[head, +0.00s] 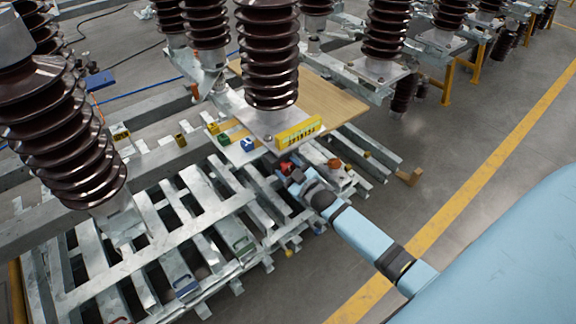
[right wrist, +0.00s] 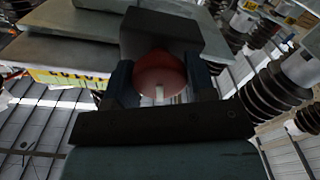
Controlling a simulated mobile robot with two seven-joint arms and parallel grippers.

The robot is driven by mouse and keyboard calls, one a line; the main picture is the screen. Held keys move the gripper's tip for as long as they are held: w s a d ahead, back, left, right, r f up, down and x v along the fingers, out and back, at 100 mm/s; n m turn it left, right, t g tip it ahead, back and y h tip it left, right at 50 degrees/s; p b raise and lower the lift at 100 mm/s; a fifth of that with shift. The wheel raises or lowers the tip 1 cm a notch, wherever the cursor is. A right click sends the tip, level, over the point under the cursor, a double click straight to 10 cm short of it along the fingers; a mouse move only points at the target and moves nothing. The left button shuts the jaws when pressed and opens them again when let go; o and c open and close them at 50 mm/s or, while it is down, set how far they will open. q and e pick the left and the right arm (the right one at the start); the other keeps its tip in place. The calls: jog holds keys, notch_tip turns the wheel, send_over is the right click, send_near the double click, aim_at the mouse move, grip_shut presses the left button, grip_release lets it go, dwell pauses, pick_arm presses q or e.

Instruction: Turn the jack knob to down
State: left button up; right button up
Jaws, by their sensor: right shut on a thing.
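The jack knob is a red round knob (right wrist: 160,74) with a short white mark, held between the two dark fingers of my right gripper (right wrist: 160,86). In the right wrist view the white mark is at the knob's lower middle. A dark block sits just behind the knob. In the head view the right gripper (head: 288,172) reaches in from the lower right to the frame's edge, below the yellow label strip. There the red knob (head: 285,167) shows only in part; the fingers hide the rest. My left gripper is not in view.
A yellow label strip (head: 298,131) stands just above the knob. Small blue (head: 247,144) and green (head: 223,139) blocks sit left of it. Brown ribbed insulators (head: 268,60) rise close behind. The metal slatted frame (head: 150,235) fills the left. Open floor (head: 450,170) lies to the right.

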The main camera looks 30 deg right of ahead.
jog(key=shift+m+p, duration=0.4)
jog(key=shift+m, duration=0.7)
jog(key=o, duration=0.9)
jog(key=s, duration=0.9)
jog(key=s+d, duration=0.1)
jog(key=s, duration=0.3)
jog(key=shift+s+d, duration=0.1)
jog(key=shift+s, duration=0.25)
